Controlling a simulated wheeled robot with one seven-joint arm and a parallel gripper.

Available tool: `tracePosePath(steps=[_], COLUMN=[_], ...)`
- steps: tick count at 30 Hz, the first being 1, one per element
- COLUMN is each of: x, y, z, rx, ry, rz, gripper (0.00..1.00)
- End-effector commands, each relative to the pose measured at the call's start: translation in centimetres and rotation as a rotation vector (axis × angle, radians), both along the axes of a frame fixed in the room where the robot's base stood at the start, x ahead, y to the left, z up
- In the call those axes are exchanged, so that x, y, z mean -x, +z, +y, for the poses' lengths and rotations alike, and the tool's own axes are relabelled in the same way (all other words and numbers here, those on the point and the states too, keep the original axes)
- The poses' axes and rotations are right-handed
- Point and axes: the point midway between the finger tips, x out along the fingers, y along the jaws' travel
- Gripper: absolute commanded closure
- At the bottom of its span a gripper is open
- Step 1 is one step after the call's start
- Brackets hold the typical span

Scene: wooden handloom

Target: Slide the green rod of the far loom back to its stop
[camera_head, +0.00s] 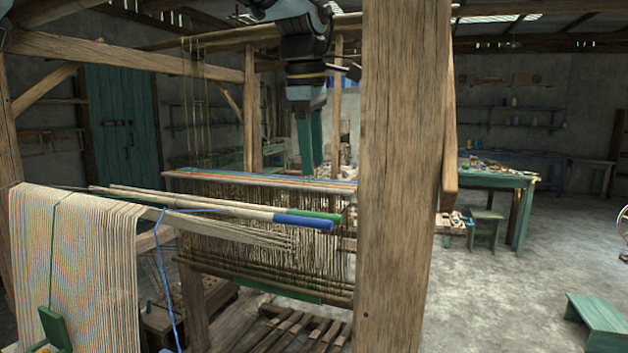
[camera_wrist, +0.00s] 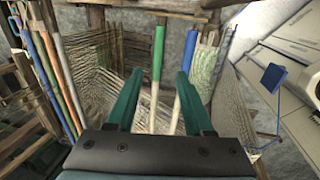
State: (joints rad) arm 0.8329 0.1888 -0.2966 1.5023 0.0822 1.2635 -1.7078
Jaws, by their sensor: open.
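The green-ended rod (camera_head: 322,214) lies across the loom, its pale shaft running left. Beside it, on the near side, is a blue-ended rod (camera_head: 304,221). My gripper (camera_head: 310,172) points down, open, its teal fingers above the rods' coloured ends in the head view. In the wrist view my gripper (camera_wrist: 160,72) has its fingers spread, with the green end (camera_wrist: 158,55) showing between the tips. The blue end (camera_wrist: 188,70) shows by the right fingertip. I cannot tell how far the tips are from the rods. Nothing is visibly held. A stop cannot be made out.
A thick wooden post (camera_head: 400,180) stands close on the right. Pale hanging threads (camera_head: 75,260) fill the left. A loom beam with coloured stripes (camera_head: 260,179) lies behind the rods. A green bench (camera_head: 598,320) stands at lower right. Floor between is open.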

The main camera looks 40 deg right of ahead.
Motion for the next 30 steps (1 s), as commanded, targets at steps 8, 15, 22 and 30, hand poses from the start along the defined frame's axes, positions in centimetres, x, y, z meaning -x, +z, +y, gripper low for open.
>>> tracePosePath(steps=[8,15,22,30], x=[0.1,-0.1,-1.3,-2.4], y=[0.5,0.1,-0.6,-0.5], z=[0.1,-0.2,-1.7,-3.3], rx=[0.0,0.0,-0.014,-0.069], ry=[0.0,-0.07,-0.518,-1.146], rz=[0.0,-0.015,-0.123,-0.308], gripper=[0.48,0.68,0.94,1.0])
